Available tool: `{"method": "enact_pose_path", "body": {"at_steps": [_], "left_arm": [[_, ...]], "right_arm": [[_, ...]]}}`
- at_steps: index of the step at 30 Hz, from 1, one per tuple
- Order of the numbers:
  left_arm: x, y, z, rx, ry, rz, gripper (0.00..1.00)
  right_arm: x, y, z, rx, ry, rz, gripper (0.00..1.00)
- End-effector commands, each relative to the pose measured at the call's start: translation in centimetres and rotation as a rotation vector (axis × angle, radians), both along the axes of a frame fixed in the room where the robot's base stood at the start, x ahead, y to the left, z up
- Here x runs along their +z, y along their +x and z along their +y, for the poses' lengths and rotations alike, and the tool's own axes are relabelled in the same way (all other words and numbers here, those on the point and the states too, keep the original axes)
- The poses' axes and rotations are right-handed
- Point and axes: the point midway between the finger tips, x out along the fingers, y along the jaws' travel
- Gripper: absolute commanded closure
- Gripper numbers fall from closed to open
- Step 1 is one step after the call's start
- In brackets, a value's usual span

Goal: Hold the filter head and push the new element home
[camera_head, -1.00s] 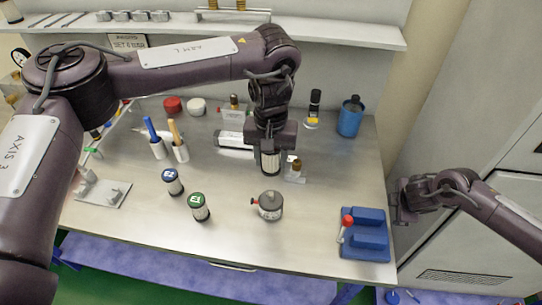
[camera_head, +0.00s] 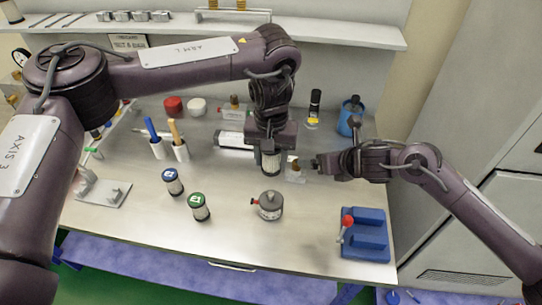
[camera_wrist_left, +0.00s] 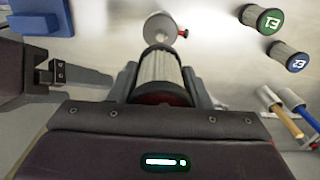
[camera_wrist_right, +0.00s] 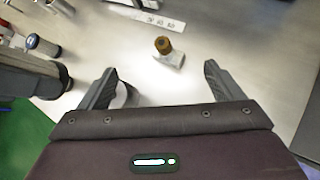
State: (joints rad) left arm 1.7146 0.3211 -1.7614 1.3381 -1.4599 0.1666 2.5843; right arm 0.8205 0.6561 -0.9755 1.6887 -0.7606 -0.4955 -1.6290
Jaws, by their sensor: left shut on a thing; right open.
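My left gripper (camera_head: 270,165) is shut on a pleated filter element (camera_head: 270,157) with pale sides and dark ends. It holds the element upright above the bench, and it fills the jaws in the left wrist view (camera_wrist_left: 160,72). A grey round part with a red knob (camera_head: 270,205), which looks like the filter head, stands on the bench in front of the element, apart from it in the head view. It also shows in the left wrist view (camera_wrist_left: 159,27). My right gripper (camera_head: 317,164) is open and beside a small block with a brass top (camera_wrist_right: 163,45).
Blue-capped (camera_head: 172,182) and green-capped (camera_head: 199,207) elements stand to the left. A blue fixture (camera_head: 375,250) with a red-topped tool lies at the right. A blue container (camera_head: 350,122) is at the back. The bench front is mostly clear.

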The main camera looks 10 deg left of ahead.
Motion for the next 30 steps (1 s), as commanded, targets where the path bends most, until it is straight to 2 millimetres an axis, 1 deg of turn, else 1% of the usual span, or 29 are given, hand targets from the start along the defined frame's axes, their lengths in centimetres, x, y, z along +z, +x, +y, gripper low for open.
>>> {"method": "enact_pose_path", "body": {"at_steps": [1, 3, 6, 9, 12, 15, 18, 23, 30], "left_arm": [[0.0, 0.0, 0.0, 0.000, 0.000, 0.000, 0.79], [0.0, 0.0, 0.0, 0.000, 0.000, 0.000, 0.79], [0.0, 0.0, 0.0, 0.000, 0.000, 0.000, 0.79], [0.0, 0.0, 0.0, 0.000, 0.000, 0.000, 0.79], [0.0, 0.0, 0.0, 0.000, 0.000, 0.000, 0.79], [0.0, 0.0, 0.0, 0.000, 0.000, 0.000, 0.79], [0.0, 0.0, 0.0, 0.000, 0.000, 0.000, 0.79], [0.0, 0.0, 0.0, 0.000, 0.000, 0.000, 0.79], [0.0, 0.0, 0.0, 0.000, 0.000, 0.000, 0.79]], "right_arm": [[-1.7, -1.3, 0.9, 0.095, -0.027, -0.003, 0.13], [-3.5, -2.9, 1.9, 0.231, -0.061, -0.027, 0.13], [-5.6, -5.0, 3.1, 0.400, -0.093, -0.067, 0.13], [-7.0, -6.7, 4.1, 0.526, -0.107, -0.106, 0.13], [-7.7, -7.8, 4.6, 0.603, -0.115, -0.138, 0.13], [-8.2, -8.3, 5.0, 0.643, -0.117, -0.154, 0.13], [-8.7, -8.3, 5.4, 0.655, -0.117, -0.159, 0.13], [-9.9, -7.8, 6.7, 0.653, -0.117, -0.158, 0.13], [-12.3, -6.7, 9.0, 0.653, -0.120, -0.158, 0.13]]}}
